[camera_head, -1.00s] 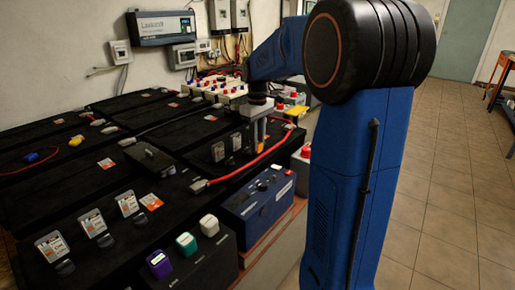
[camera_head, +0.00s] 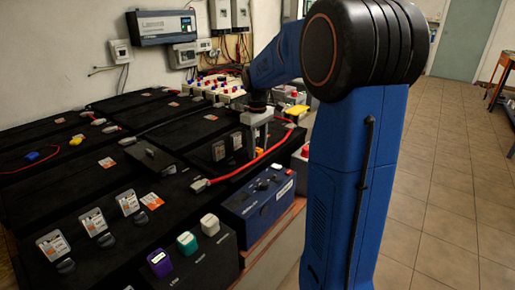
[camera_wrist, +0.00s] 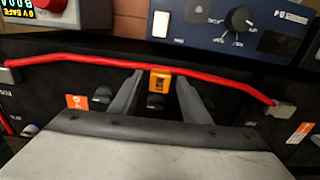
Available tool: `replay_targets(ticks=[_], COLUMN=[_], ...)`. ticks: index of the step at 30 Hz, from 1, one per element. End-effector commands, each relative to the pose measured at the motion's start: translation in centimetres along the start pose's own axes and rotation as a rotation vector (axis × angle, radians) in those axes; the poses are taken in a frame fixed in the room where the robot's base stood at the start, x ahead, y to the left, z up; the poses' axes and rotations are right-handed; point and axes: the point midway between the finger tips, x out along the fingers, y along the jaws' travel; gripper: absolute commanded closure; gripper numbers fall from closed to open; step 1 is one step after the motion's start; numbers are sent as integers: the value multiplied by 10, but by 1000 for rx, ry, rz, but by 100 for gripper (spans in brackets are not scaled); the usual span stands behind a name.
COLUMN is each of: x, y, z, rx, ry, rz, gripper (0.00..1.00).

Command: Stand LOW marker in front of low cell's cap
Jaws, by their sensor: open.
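My gripper (camera_wrist: 157,80) is open. In the wrist view its two grey fingers are spread, with a small orange marker (camera_wrist: 160,81) with a dark label showing between their tips. The marker's lettering is too small to read, and I cannot tell if the fingers touch it. In the head view my gripper (camera_head: 251,152) points down over the black battery bank, and the marker cannot be made out there.
A red cable (camera_wrist: 110,56) crosses past the fingertips. A blue instrument box (camera_head: 258,200) stands at the bank's right edge. A black box with purple, teal and white-topped items (camera_head: 186,243) is in front. Several upright tags (camera_head: 91,222) stand on the bank.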

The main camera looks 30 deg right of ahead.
Motion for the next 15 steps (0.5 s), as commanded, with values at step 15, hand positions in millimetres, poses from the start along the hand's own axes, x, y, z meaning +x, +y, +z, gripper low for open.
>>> replay_targets(ticks=[15], x=[-78], y=[0], z=[-1], rx=[0], ry=[3], rz=[2], gripper=[57])
